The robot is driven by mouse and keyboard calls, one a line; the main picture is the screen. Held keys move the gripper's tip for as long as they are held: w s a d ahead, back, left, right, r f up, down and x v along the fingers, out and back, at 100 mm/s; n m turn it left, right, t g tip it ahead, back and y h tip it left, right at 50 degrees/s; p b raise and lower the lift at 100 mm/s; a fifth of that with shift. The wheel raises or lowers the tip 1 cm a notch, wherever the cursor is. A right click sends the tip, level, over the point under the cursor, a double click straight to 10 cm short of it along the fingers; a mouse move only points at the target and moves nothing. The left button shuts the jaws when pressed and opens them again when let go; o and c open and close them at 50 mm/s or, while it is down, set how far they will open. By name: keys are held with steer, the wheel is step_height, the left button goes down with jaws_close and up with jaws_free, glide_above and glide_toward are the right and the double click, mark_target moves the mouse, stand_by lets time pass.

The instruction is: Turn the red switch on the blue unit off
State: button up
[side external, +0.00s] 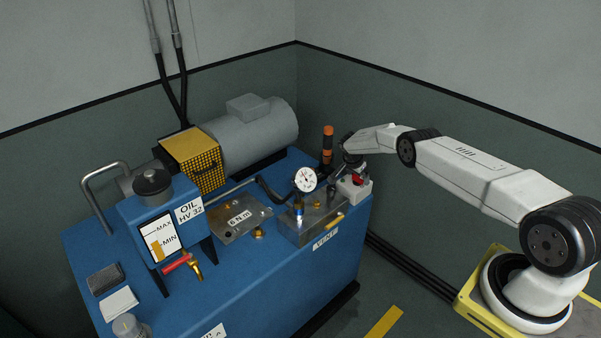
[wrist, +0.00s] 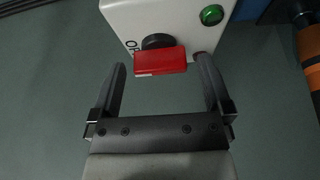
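The red switch (wrist: 160,62) is a flat red handle on a round black base, mounted on a light grey box (wrist: 180,20). In the wrist view it lies crosswise between the tips of my gripper (wrist: 160,66), which is open with a small gap on each side. In the side view the red switch (side external: 357,179) shows partly beneath my gripper (side external: 351,164). The box sits at the right end of the blue unit (side external: 270,290). Lettering beside the switch is partly hidden, so its setting cannot be read fully.
A green lamp (wrist: 211,14) is on the box near the switch. An orange-and-black post (side external: 327,145) stands just behind the box. A dial gauge (side external: 305,180) and a metal block (side external: 312,219) are to its left. Open floor lies in front of the unit.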

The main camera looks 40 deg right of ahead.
steer(key=shift+r, duration=0.2)
steer(key=v, duration=0.7)
steer(key=shift+a+r, duration=0.15)
steer(key=shift+a, duration=0.05)
stand_by(0.5)
stand_by(0.3)
steer(key=s+a+r+n+t+y, duration=0.1)
steer(key=s+a+r+n, duration=0.35)
steer(key=a+r, duration=0.4)
steer(key=s+a+r+n+t+y, duration=0.1)
steer(key=s+a+r+n+y, duration=0.15)
steer(key=a+r+n, duration=0.4)
steer(key=s+a+r+n, duration=0.2)
steer(key=s+a, duration=0.4)
steer(key=s, duration=0.4)
steer(key=s+a+r+n, duration=0.3)
steer(key=s+a+n, duration=0.2)
steer(key=s, duration=0.5)
steer(key=shift+s+a+t+y, duration=0.25)
steer(key=shift+a+y, duration=0.2)
steer(key=shift+a, duration=0.8)
